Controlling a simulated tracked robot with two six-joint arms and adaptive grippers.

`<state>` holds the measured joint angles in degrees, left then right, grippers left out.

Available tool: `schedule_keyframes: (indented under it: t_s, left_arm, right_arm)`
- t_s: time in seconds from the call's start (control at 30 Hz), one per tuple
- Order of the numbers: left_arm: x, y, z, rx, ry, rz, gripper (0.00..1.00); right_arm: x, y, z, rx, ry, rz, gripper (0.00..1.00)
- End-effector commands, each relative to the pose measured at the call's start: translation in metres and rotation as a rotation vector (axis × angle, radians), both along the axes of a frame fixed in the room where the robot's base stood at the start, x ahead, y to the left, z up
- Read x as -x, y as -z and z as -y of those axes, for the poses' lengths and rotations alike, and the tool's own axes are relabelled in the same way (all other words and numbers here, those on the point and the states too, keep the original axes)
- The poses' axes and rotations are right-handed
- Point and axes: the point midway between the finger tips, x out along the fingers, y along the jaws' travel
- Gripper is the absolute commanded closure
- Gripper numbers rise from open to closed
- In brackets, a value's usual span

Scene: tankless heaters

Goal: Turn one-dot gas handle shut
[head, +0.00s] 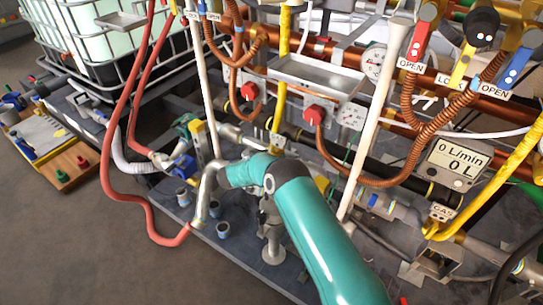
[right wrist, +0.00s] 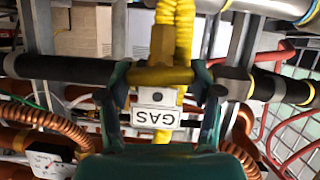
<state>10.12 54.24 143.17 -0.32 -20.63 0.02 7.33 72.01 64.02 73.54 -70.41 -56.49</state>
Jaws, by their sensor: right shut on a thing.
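In the right wrist view, a yellow gas handle (right wrist: 160,76) lies crosswise between my fingers, level with the dark pipes on both sides. A white tag (right wrist: 154,118) reading GAS upside down hangs below it, under a small plate with one dark dot (right wrist: 157,97). My right gripper (right wrist: 160,80) has its teal fingers closed on the handle's two ends. In the head view, my teal right arm reaches from the bottom toward the left. Its gripper cannot be made out clearly there. My left gripper is not in view.
A yellow hose (right wrist: 176,20) rises behind the handle. In the head view, a red hose (head: 122,150), white posts (head: 378,115) and red knobs (head: 314,115) crowd the rig. Floor at front left is clear.

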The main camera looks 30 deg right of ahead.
Motion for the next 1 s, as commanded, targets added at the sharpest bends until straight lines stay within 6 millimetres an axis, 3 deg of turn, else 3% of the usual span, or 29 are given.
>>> schedule_keyframes:
  t_s: [0.2,0.5,0.53,0.67,1.0]
  left_arm:
    - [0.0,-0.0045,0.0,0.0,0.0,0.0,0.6]
    - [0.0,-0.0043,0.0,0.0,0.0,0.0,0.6]
    - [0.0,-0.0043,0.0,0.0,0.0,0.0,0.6]
    - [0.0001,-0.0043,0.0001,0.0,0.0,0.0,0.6]
    - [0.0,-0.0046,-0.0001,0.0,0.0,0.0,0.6]
  right_arm:
    - [0.0003,-0.0011,0.0,-0.05,-0.004,0.12,0.7]
    - [-0.0001,-0.0005,-0.0004,-0.057,-0.003,0.136,0.7]
    - [-0.0001,-0.0005,-0.0004,-0.057,-0.003,0.136,0.34]
    - [0.0,-0.0004,-0.0003,-0.057,-0.002,0.134,0.12]
    - [0.0007,-0.0006,-0.0004,-0.056,-0.002,0.133,0.1]
